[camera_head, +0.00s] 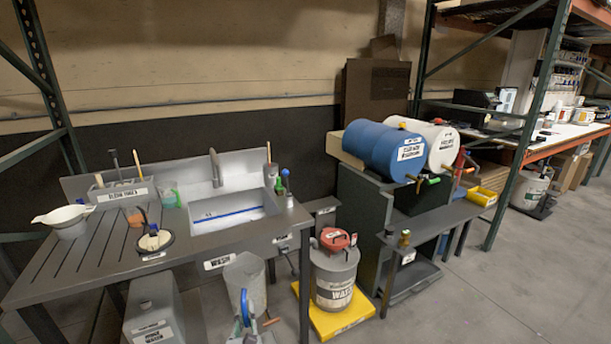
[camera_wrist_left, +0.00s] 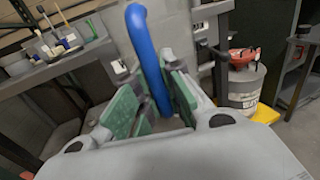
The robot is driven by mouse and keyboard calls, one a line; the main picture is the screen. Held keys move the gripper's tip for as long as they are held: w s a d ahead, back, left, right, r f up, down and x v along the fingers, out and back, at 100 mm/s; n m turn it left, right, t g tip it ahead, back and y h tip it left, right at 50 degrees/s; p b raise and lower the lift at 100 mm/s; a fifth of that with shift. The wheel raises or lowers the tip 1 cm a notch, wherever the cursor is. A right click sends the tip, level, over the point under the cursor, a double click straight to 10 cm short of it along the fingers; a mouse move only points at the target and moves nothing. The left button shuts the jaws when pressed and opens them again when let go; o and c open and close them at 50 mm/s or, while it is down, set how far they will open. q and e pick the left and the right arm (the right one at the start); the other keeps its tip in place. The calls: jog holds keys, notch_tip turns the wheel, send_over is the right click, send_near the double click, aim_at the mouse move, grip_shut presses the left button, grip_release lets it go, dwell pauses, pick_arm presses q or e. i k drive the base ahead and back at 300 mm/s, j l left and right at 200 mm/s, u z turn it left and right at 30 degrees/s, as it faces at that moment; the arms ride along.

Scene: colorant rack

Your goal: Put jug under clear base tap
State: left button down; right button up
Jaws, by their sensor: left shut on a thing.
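A grey jug (camera_head: 245,280) hangs upright in front of the sink bench, low in the head view. Its blue handle (camera_wrist_left: 150,60) runs between the green pads of my left gripper (camera_wrist_left: 152,105). My left gripper (camera_head: 247,325), at the bottom of the head view, is shut on this handle. The jug's grey wall fills the upper middle of the wrist view. A blue drum (camera_head: 375,145) and a white drum (camera_head: 432,138) lie on a dark stand at right. My right gripper is not in view.
A wash can (camera_head: 334,275) with a red top stands on a yellow base (camera_head: 350,318) between the jug and the drum stand. The sink bench (camera_head: 100,265) is behind and left. Floor at lower right is clear.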

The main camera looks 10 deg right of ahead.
aim_at(415, 230)
jog(key=i+l, duration=0.1)
jog(key=l, duration=0.4)
jog(key=i+l, duration=0.1)
jog(key=l, duration=0.4)
jog(key=i+l, duration=0.1)
jog(key=l, duration=0.35)
jog(key=i+l, duration=0.1)
jog(key=l, duration=0.4)
jog(key=i+l, duration=0.1)
jog(key=l, duration=0.4)
jog(key=i+l, duration=0.1)
jog(key=l, duration=0.4)
jog(key=i+l, duration=0.15)
jog(key=l, duration=0.3)
jog(key=i+l, duration=0.1)
jog(key=l, duration=0.4)
jog(key=i+l, duration=0.1)
jog(key=l, duration=0.3)
jog(key=i+l, duration=0.15)
jog(key=l, duration=0.25)
jog(key=i+l, duration=0.1)
jog(key=l, duration=0.3)
jog(key=i+l, duration=0.1)
jog(key=l, duration=0.35)
